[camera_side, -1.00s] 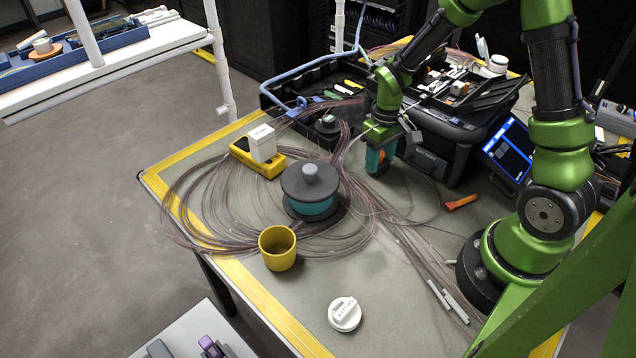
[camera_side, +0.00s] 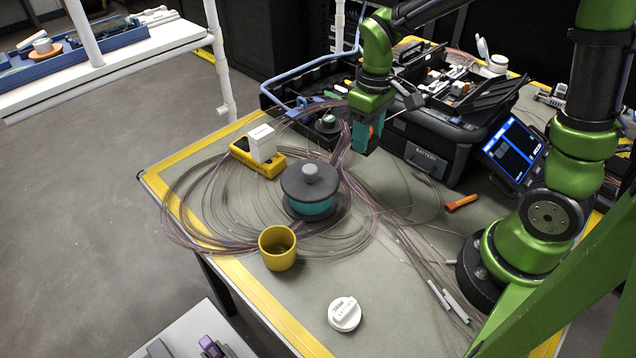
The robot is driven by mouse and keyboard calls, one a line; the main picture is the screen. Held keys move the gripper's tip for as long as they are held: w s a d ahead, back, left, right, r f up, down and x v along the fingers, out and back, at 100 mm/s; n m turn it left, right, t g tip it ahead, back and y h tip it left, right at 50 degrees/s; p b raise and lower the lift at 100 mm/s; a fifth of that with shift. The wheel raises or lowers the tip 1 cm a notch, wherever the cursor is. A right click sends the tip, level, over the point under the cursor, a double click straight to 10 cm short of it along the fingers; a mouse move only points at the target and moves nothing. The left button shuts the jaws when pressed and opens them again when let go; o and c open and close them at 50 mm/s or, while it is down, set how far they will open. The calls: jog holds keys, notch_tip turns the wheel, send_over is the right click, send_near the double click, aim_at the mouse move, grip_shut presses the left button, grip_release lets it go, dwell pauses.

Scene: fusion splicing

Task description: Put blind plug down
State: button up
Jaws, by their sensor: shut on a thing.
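The closure (camera_side: 310,182) has a dark grey lid with a knob and a teal body, and stands amid loops of cable. My gripper is apart from it.
A yellow cup (camera_side: 278,248) and a white round cap (camera_side: 344,314) stand in front. A yellow device with a white box (camera_side: 262,143) is at the left. Black toolboxes (camera_side: 440,140) stand behind. Thin cables (camera_side: 395,225) cross the table; its front middle is mostly clear.

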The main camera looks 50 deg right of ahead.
jog(key=s+a+f+n, duration=0.1)
jog(key=s+a+n, duration=0.4)
jog(key=a+n, duration=0.3)
jog(key=s+a+f+n, duration=0.2)
jog(key=s+a+n, duration=0.3)
jog(key=a+n, duration=0.3)
jog(key=shift+n, duration=0.4)
jog(key=f, duration=0.4)
jog(key=d+f, duration=0.1)
jog(key=f, duration=0.2)
jog(key=shift+w, duration=0.3)
jog(key=shift+f, duration=0.15)
jog(key=o, duration=1.1)
jog(key=shift+c, duration=0.2)
